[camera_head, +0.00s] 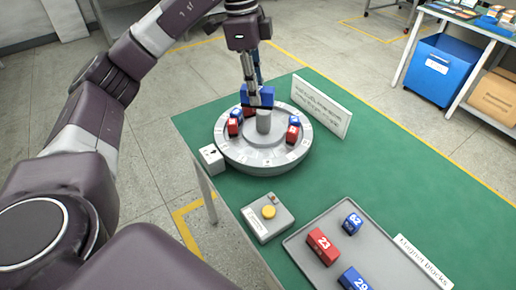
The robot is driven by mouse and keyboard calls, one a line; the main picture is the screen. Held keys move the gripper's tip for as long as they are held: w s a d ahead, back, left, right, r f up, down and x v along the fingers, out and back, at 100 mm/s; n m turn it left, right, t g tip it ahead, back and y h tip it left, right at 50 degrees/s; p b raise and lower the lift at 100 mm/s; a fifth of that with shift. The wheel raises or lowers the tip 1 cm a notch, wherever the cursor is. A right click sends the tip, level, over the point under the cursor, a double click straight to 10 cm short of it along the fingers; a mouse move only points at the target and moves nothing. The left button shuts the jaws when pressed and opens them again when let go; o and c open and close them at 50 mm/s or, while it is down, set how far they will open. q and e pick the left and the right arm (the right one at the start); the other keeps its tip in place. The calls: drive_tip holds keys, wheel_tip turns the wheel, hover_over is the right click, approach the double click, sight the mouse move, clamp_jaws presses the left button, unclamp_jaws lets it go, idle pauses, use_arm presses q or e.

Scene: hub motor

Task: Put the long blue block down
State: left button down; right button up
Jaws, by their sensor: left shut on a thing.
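My left gripper (254,85) reaches down from above and is shut on a long blue block (261,97). The block is over the back part of the round grey hub motor (263,165), behind its upright central post. I cannot tell whether the block touches the hub. Smaller red and blue blocks sit around the hub ring, among them a red block (233,127) on the left and a red block (292,134) on the right. My right gripper is not in view.
A grey tray (296,243) at the front holds a red block (322,246), a blue cube (352,222) and a blue block (354,281). A yellow-button box (268,213) and a white sign (321,106) stand near the hub. The green table (405,185) is clear at right.

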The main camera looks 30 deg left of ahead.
sight(255, 107)
use_arm(q)
wheel_tip(255, 107, down, 5)
drive_tip(key=shift+s+a+f, duration=0.1)
drive_tip(key=shift+a, duration=0.05)
wheel_tip(255, 107, down, 8)
drive_tip(key=shift+f+p, duration=0.1)
drive_tip(key=shift+p, duration=0.3)
wheel_tip(255, 107, down, 3)
drive_tip(key=shift+f, duration=0.55)
drive_tip(key=c, duration=1.7)
unclamp_jaws()
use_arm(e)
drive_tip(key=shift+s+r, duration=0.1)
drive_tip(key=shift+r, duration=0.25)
